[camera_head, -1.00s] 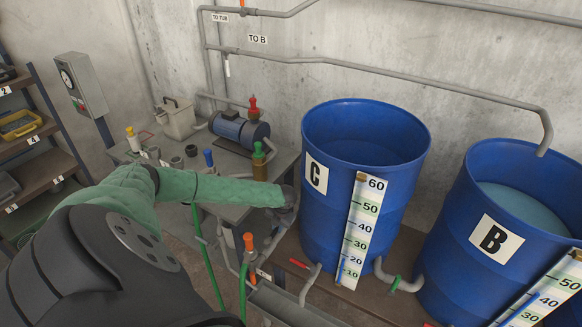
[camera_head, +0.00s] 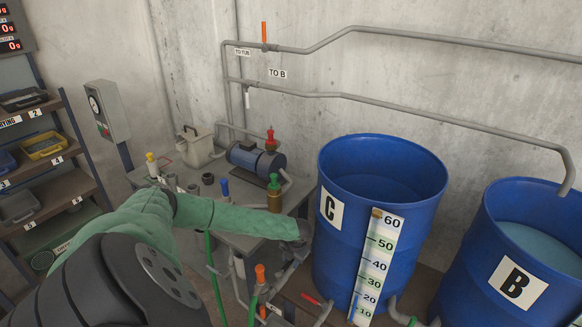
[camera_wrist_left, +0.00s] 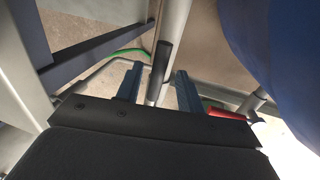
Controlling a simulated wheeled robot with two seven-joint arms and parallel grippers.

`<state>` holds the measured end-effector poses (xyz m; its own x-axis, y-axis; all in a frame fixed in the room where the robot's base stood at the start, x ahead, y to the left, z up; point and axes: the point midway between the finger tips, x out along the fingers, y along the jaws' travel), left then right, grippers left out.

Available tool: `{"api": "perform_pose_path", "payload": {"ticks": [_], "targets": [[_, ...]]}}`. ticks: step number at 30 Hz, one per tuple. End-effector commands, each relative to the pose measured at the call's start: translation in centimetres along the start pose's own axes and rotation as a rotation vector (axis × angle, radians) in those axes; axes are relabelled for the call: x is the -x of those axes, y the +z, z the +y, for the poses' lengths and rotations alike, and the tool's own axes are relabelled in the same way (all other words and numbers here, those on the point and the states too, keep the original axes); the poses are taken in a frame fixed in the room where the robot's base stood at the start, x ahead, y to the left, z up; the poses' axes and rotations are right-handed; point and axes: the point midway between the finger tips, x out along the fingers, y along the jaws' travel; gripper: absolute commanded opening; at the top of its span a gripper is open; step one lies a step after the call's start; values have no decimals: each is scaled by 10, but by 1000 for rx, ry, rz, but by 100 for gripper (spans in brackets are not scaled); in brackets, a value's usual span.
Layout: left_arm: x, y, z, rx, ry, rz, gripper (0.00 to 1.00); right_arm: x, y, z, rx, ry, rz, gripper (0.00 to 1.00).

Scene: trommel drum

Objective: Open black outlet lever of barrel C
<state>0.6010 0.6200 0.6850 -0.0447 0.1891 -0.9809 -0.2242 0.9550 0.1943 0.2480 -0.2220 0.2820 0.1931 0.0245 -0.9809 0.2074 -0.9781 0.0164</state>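Barrel C (camera_head: 340,240) is a tall blue drum with a white C label and a scale strip. In the left wrist view a black lever (camera_wrist_left: 162,68) on a grey pipe stands upright between my left gripper's fingers (camera_wrist_left: 158,84). The fingers are apart; I cannot tell whether either touches the lever. In the head view my left gripper (camera_head: 297,246) is beside barrel C's left side, partly hidden among pipes, and the black lever cannot be made out. A red handle (camera_head: 311,299) is low in front of barrel C; a red handle (camera_wrist_left: 228,114) also shows in the wrist view. My right gripper is not in view.
Blue barrel B (camera_head: 470,250) stands to the right. A grey bench (camera_head: 245,215) with a pump (camera_head: 255,157) and bottles is left of barrel C. Orange-handled valve (camera_head: 260,274) and pipes crowd the space below the gripper. Shelves (camera_head: 60,190) stand at far left.

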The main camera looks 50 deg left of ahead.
Motion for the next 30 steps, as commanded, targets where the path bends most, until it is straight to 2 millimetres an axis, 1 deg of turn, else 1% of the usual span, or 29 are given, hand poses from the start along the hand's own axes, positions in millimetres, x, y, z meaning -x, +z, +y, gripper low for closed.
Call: {"api": "perform_pose_path", "payload": {"ticks": [5,7,15,18,23,30], "targets": [[9,1,0,0,0,-2,38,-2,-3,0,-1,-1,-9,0],[17,1,0,1,0,-3,38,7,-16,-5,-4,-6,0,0],[56,1,0,-1,0,-3,38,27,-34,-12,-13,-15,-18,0],[67,1,-1,0,0,-1,38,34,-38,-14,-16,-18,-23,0],[76,0,-1,0,-1,0,38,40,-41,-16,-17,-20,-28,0],[78,0,-1,0,0,0,38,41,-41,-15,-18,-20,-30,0]]}}
